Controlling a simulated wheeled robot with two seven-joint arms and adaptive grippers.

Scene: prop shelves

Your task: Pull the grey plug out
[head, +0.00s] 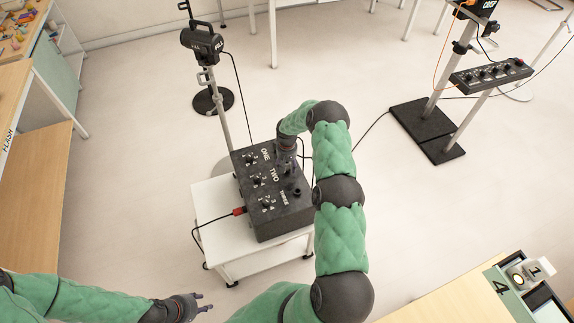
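A dark control box (272,217) with the labels ONE, TWO and THREE and several knobs stands on a white cart (213,197). I cannot clearly make out a grey plug. A red plug (238,211) sits at the box's left side with a black cable. My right gripper (286,168) points down at the far right part of the box top, by a dark cable. Its fingertips are small and partly hidden, so what lies between them cannot be told. My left gripper (204,302) is low at the bottom left, away from the box, with its fingers apart and empty.
A black lamp on a stand (203,45) rises behind the cart. A second control panel on a stand (490,75) is at the upper right. Wooden shelves (38,200) line the left. A table with a tray (520,285) is at the lower right.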

